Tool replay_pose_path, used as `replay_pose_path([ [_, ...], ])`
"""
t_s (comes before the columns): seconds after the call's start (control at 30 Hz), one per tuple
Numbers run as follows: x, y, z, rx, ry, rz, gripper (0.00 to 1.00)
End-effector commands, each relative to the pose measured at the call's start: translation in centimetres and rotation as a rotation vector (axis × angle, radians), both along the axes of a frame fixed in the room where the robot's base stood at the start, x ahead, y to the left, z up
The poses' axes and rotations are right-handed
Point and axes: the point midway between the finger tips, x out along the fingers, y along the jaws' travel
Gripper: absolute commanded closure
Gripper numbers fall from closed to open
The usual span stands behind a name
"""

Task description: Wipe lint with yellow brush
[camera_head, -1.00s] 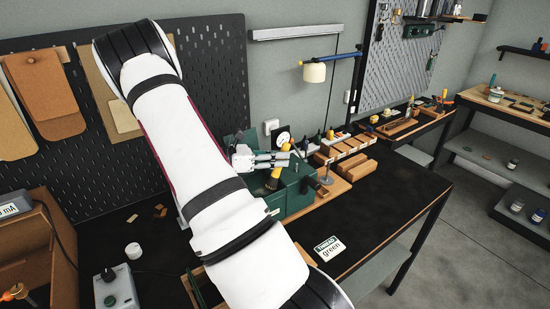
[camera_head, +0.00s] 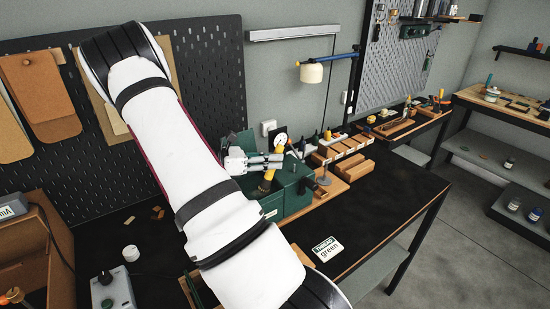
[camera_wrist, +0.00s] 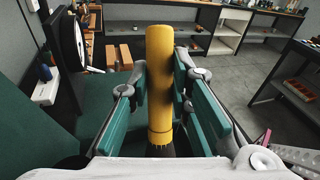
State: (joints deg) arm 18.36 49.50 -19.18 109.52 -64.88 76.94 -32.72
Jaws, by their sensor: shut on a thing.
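My gripper (camera_head: 278,161) is shut on the yellow brush, with one teal finger on each side of it in the wrist view (camera_wrist: 178,92). The brush's yellow handle (camera_wrist: 160,85) stands about upright in that view, with its dark lower end at the bottom edge of the picture. In the head view the yellow brush (camera_head: 266,184) shows just below the fingers, over or in front of the green press body (camera_head: 291,190). I cannot tell whether its bristles touch a surface. No lint can be made out.
A dial gauge (camera_head: 280,143) stands close behind my gripper. Wooden bins (camera_head: 340,146) and a wooden block (camera_head: 356,168) lie to the right. A "green" thread card (camera_head: 327,248) lies on the black bench, whose right part (camera_head: 400,195) is clear.

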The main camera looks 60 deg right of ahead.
Motion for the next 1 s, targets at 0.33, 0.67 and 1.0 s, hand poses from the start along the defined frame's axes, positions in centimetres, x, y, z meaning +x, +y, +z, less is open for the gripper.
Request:
replay_pose_path([
  [0.33,0.37,0.70,-0.02,0.001,0.000,0.000,1.00],
  [0.67,0.37,0.70,-0.18,0.001,0.000,0.000,1.00],
  [1.0,0.62,1.04,-0.32,0.001,0.000,0.001,1.00],
])
